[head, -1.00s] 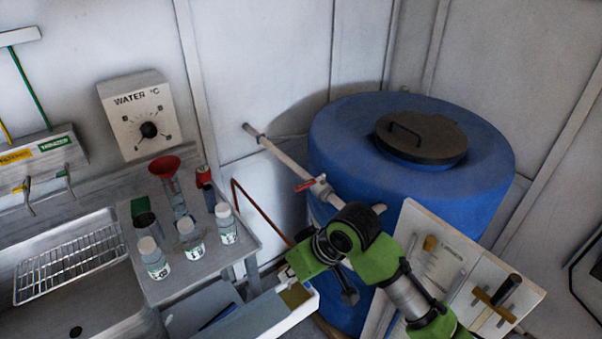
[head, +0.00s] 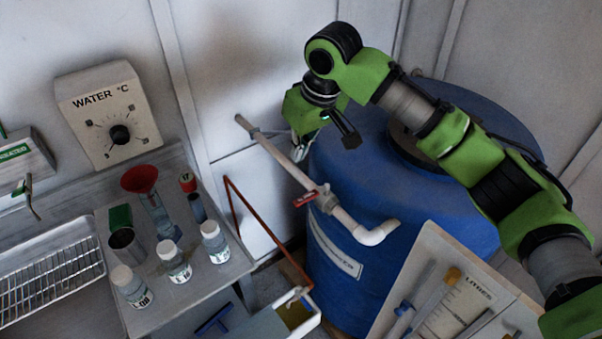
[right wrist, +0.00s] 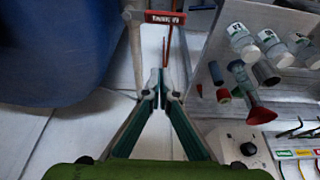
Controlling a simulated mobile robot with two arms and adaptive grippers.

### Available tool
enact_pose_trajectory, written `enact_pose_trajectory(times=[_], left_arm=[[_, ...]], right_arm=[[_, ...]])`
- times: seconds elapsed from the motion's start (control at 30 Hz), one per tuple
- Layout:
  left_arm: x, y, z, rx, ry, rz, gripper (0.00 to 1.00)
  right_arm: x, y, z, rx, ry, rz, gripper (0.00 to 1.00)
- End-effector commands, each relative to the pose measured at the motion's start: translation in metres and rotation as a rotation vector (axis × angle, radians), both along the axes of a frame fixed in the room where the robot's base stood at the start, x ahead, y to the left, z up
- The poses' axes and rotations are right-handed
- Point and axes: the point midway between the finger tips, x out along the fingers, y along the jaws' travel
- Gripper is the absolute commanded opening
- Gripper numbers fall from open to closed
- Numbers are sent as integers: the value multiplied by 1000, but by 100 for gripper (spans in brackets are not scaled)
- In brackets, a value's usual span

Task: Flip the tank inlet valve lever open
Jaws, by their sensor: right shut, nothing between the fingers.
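The tank inlet valve has a red lever (head: 305,200) on the white pipe (head: 275,155) in front of the blue tank (head: 345,220). The lever sticks out crosswise to the pipe. In the right wrist view the red lever (right wrist: 165,18) shows at the top, beyond the fingertips and apart from them. My right gripper (head: 298,152) hangs above the upper stretch of pipe in the head view, beside the tank. Its fingertips (right wrist: 161,86) meet in the right wrist view, shut and empty. My left gripper is not in view.
A bench (head: 240,265) at left carries several capped bottles, a red funnel (head: 139,178) and a metal cup. A water dial box (head: 108,115) is on the wall. A tilted board with a scale (head: 430,255) stands in front of the tank. A red-brown rod (head: 250,220) runs below the pipe.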

Motion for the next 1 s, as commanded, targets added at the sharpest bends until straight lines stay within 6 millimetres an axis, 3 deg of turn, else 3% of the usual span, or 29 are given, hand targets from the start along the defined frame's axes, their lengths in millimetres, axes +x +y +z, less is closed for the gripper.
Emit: enact_pose_trajectory(times=[0.37, 0.47, 0.73, 0.9, 1.0], left_arm=[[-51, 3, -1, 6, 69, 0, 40], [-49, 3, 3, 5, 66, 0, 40], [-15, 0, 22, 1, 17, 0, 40], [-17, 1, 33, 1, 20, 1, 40], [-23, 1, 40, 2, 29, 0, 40]], right_arm=[[0, 1, -4, -1, 2, 1, 0], [3, 3, -13, -1, 4, 2, 0], [17, 13, -64, -3, 5, 0, 0], [25, 19, -95, -2, 2, 1, 0], [13, 9, -92, -1, -1, 3, 0]])
